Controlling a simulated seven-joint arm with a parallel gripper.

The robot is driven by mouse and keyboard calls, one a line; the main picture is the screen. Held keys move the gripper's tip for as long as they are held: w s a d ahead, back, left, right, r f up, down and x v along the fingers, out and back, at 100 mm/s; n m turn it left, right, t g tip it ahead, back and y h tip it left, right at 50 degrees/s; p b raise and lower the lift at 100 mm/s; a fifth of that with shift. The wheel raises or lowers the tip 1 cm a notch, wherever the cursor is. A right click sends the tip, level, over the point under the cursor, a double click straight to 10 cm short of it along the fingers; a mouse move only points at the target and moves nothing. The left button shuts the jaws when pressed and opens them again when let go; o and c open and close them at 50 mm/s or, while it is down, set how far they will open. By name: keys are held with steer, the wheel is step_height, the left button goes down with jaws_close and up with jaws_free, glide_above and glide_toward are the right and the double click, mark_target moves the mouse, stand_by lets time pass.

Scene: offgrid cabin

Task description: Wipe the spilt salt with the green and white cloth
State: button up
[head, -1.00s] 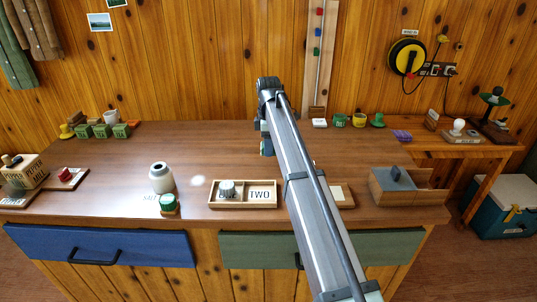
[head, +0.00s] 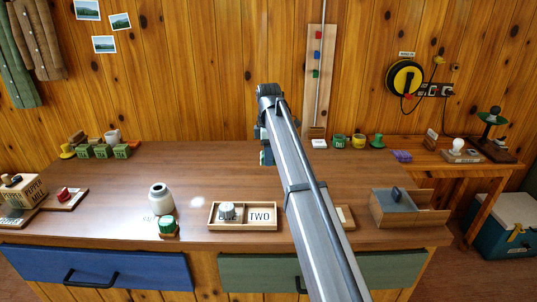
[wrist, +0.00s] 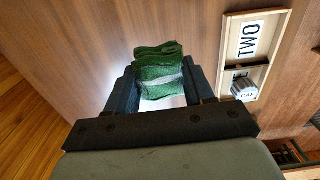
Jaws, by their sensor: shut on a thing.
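The green cloth with a white band (wrist: 160,72) is bunched between the fingers of my gripper (wrist: 163,88) in the wrist view. In the head view my gripper (head: 265,148) hangs over the back middle of the counter, and the cloth is mostly hidden by the arm. A pale white patch that looks like the spilt salt (head: 197,203) lies on the counter, right of the white jar (head: 161,199). My gripper is well behind and to the right of that patch. Whether the cloth touches the counter is unclear.
A two-part wooden tray (head: 242,228) holds a grey cap (head: 227,209) on its left label. A green-topped shaker (head: 167,225) stands near the front edge. A wooden box (head: 395,207) is at right. The back middle counter is clear.

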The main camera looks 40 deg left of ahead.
mark_target(198, 199)
steer(key=s+a+f, duration=0.1)
steer(key=s+a, duration=0.5)
steer(key=s, duration=0.4)
steer(key=s+a+f, duration=0.2)
steer(key=s+a, duration=0.4)
steer(key=s, duration=0.4)
steer(key=shift+s+a, duration=0.35)
steer(key=shift+f, duration=0.15)
steer(key=shift+f, duration=2.95)
steer(key=shift+f, duration=0.4)
steer(key=shift+s+d, duration=0.1)
steer(key=shift+s+d, duration=0.6)
steer(key=shift+f, duration=0.1)
